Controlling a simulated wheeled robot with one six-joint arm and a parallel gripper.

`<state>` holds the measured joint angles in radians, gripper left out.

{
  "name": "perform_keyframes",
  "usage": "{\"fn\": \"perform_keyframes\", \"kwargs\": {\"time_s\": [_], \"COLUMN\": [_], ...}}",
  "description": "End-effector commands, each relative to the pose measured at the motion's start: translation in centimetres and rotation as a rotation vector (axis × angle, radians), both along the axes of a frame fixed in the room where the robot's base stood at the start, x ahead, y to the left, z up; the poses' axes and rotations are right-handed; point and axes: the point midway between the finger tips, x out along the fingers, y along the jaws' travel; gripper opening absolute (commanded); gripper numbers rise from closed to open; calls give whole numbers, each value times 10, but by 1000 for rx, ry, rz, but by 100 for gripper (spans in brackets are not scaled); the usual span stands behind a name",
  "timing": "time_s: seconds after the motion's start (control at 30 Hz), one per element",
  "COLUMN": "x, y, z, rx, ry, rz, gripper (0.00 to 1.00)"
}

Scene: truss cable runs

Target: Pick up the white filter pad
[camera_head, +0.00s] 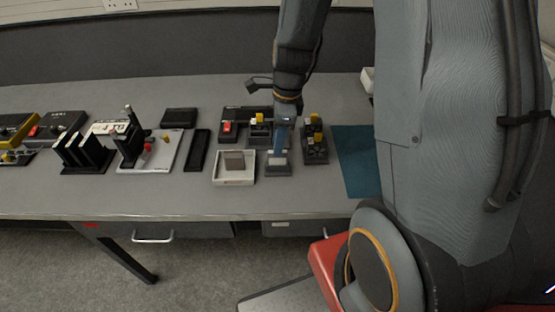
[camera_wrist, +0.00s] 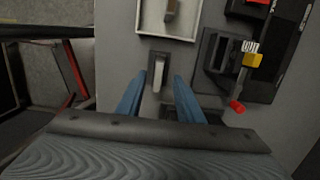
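The white filter pad (camera_wrist: 159,74) stands as a narrow white strip in a small dark holder (camera_wrist: 152,84) in the wrist view. In the head view, the pad (camera_head: 277,158) shows as a pale patch in the dark holder (camera_head: 279,170), partly behind my fingers. My gripper (camera_wrist: 160,82) is open, its two blue fingers apart with nothing held between them. In the wrist view, the pad lies between the fingertips; whether they have come down level with it, I cannot tell. My gripper (camera_head: 280,136) points down over the holder in the head view.
A white tray (camera_head: 219,178) with a grey-brown block (camera_head: 234,161) is just left of the holder. Dark fixtures with yellow parts (camera_head: 315,143) stand close right and behind. A teal mat (camera_head: 356,160) lies further right. Black racks (camera_head: 84,153) and a white board (camera_head: 160,163) are left.

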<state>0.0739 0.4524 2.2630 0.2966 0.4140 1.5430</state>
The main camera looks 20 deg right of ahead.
Motion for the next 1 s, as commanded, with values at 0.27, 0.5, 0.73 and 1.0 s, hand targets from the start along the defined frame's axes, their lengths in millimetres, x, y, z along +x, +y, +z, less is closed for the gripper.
{"fn": "perform_keyframes", "kwargs": {"time_s": [0.27, 0.5, 0.73, 1.0], "x": [-5, -3, -2, -2], "y": [1, 3, 3, 3], "z": [-29, -49, -50, -50], "rx": [-1, -1, 0, -1], "ry": [3, 1, -1, 0], "rz": [1, 2, 3, 3], "gripper": [34, 34, 34, 0]}}
